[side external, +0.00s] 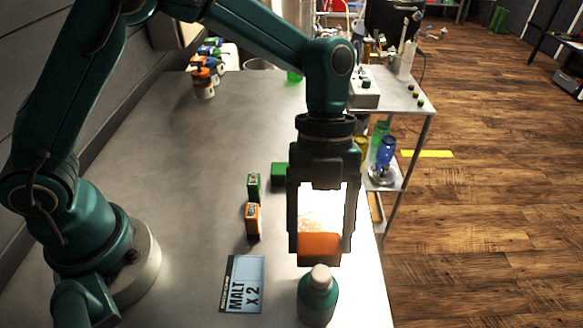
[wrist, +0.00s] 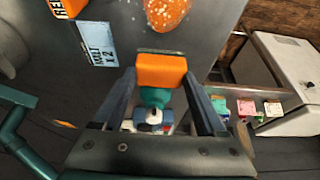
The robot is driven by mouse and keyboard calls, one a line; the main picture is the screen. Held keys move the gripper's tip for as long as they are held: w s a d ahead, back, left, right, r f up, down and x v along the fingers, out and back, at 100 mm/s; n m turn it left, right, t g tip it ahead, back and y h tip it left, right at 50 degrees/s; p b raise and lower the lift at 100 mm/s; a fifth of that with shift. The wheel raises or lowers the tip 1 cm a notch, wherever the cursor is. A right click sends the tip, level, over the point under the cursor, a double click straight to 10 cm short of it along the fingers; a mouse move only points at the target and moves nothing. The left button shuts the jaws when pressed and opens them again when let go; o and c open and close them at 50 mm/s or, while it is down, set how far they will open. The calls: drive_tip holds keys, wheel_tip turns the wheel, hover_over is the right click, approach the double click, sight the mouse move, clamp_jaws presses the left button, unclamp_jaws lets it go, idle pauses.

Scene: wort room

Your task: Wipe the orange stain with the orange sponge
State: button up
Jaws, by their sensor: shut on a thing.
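My gripper (side external: 320,248) points down over the grey table and is shut on the orange sponge (side external: 319,243). In the wrist view the sponge (wrist: 162,70) sits between the two fingertips (wrist: 160,78). The orange stain (wrist: 166,12) is a speckled round patch on the table at the top of the wrist view, apart from the sponge there. In the side view part of the stain (side external: 311,218) shows between the fingers, behind the sponge, in bright glare. I cannot tell whether the sponge touches the table.
A teal bottle (side external: 317,297) with a pale cap stands close in front of the gripper. A blue MALT card (side external: 243,284) lies to the left. An orange box (side external: 253,220), a green box (side external: 254,187) and a green block (side external: 279,172) stand behind. The table's left middle is clear.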

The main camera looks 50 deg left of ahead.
drive_tip(key=shift+f, duration=1.6)
drive_tip(key=shift+w+a+f, duration=0.15)
drive_tip(key=shift+w+f, duration=0.05)
drive_tip(key=shift+f, duration=0.55)
drive_tip(key=shift+c, duration=0.5)
drive_tip(key=shift+w+a+f, duration=0.1)
drive_tip(key=shift+w+a, duration=3.5)
drive_tip(key=shift+a, duration=0.05)
drive_tip(key=shift+s+d, duration=3.9)
drive_tip(key=shift+s+a, duration=0.2)
drive_tip(key=shift+a, duration=0.2)
drive_tip(key=shift+w+a, duration=0.1)
drive_tip(key=shift+a, duration=0.15)
drive_tip(key=shift+w+a, duration=3.55)
drive_tip(key=shift+s+d, duration=3.8)
drive_tip(key=shift+a+r, duration=0.1)
drive_tip(key=shift+r, duration=3.95)
